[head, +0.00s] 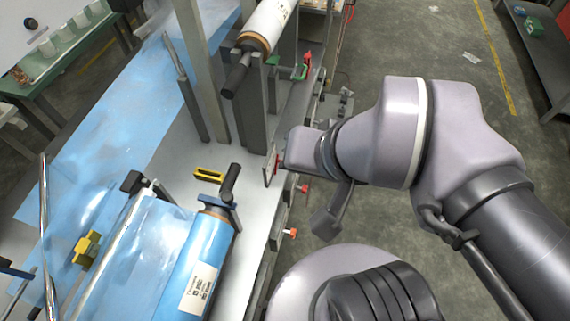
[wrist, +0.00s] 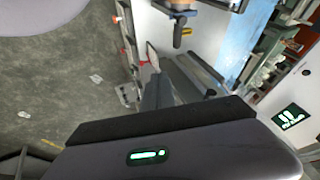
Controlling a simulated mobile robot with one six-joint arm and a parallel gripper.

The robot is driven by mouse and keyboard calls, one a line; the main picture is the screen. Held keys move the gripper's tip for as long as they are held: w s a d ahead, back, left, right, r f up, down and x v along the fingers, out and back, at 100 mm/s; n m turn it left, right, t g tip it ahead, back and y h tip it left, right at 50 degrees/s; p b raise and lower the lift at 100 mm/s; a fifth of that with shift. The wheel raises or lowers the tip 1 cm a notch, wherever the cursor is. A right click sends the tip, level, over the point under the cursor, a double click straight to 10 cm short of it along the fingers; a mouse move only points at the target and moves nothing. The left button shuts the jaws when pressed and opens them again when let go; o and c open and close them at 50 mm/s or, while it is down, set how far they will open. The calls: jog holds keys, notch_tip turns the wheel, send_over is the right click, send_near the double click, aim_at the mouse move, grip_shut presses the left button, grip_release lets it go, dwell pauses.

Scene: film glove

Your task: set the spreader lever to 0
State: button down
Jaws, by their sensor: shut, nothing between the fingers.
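My gripper (head: 287,157) is at the end of my arm in the head view, close to the machine's side edge. Its fingertips are not clearly visible; it is shut and holds nothing. Just left of it stands a thin upright plate (head: 268,172) with a red part (head: 277,163). Red-tipped handles stick out along the side below, one red (head: 303,188) and one orange-red (head: 290,233). Red parts on the side also show in the wrist view (wrist: 143,63). I cannot tell which of these is the spreader lever, and no scale or 0 mark is readable.
A blue film roll (head: 205,265) lies on the machine at lower left, and a white roll (head: 265,25) sits above on grey posts (head: 250,105). A yellow block (head: 208,174) lies on the bed. The concrete floor (head: 420,45) is open behind my arm.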

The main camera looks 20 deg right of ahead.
jog(key=c, duration=2.2)
grip_release()
